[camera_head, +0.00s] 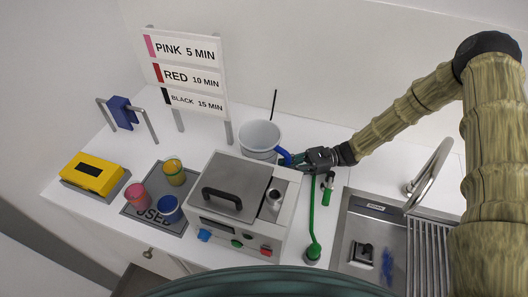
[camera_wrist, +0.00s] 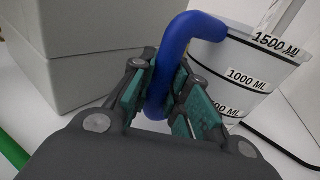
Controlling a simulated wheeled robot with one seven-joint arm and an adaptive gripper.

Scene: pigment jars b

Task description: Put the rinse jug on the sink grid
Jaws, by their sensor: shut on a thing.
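The rinse jug (camera_head: 259,137) is a pale grey-white jug with a blue handle, standing behind the grey box machine. In the wrist view its wall (camera_wrist: 268,65) carries black volume marks, and its blue handle (camera_wrist: 175,55) runs between my fingers. My gripper (camera_head: 292,159) is shut on the handle; the fingers (camera_wrist: 163,100) also show in the wrist view. The jug looks upright; its base is partly hidden behind the machine. The sink grid (camera_head: 428,262) is a set of metal bars over the right part of the sink, at the lower right, apart from the jug.
The grey machine (camera_head: 245,200) with a lidded top stands in front of the jug. A tap (camera_head: 428,170) rises behind the sink. Colour jars (camera_head: 168,208) and a yellow device (camera_head: 93,174) are at left.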

